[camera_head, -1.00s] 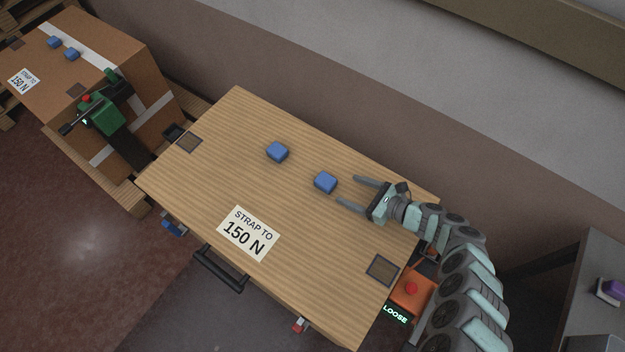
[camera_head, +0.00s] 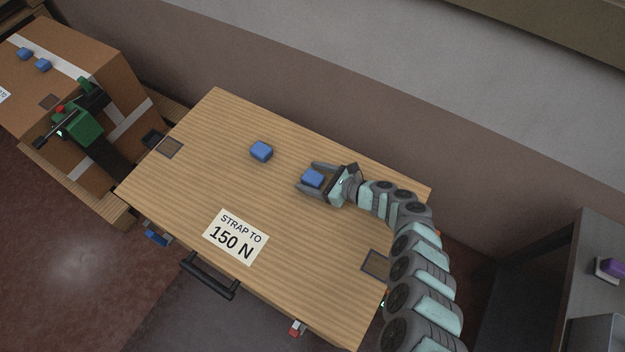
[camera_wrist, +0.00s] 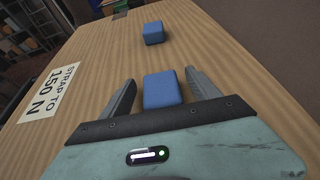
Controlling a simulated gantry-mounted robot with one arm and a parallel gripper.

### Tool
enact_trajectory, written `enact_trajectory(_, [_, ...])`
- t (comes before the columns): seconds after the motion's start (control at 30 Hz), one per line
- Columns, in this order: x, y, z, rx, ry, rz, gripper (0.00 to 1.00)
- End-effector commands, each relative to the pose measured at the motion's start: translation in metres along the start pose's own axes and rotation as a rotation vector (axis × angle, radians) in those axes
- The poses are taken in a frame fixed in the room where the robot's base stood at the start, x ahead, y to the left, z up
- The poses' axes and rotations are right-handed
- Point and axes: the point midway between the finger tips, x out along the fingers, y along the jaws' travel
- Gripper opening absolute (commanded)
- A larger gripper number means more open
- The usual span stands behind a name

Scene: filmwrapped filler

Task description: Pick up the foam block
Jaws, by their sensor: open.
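Two blue blocks, which look like the foam blocks, lie on the wooden table top (camera_head: 285,240). The nearer blue block (camera_head: 312,177) lies between the open fingers of my gripper (camera_head: 309,179). In the wrist view this block (camera_wrist: 161,90) sits between the two grey fingers, with a gap to the left finger and a smaller gap to the right one. Its near end is hidden by the gripper body. The other blue block (camera_head: 261,151) lies further left, clear of the gripper; it also shows ahead in the wrist view (camera_wrist: 153,33).
A label reading "STRAP TO 150 N" (camera_head: 236,237) lies on the table. A grey bench with a purple item (camera_head: 613,268) stands at the right.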

Motion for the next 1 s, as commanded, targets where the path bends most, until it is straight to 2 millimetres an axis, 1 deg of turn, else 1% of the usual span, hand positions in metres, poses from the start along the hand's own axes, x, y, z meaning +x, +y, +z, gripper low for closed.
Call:
enact_trajectory(0.1, [-0.0011,-0.0003,0.0004,0.001,0.000,-0.001,0.71])
enact_trajectory(0.13, [-0.0011,-0.0002,0.0004,0.001,0.000,0.000,0.69])
enact_trajectory(0.9, [-0.0012,0.0001,0.0002,0.001,0.000,0.001,0.07])
enact_trajectory(1.0, [-0.0012,0.0002,0.0003,0.001,0.000,0.001,0.07])
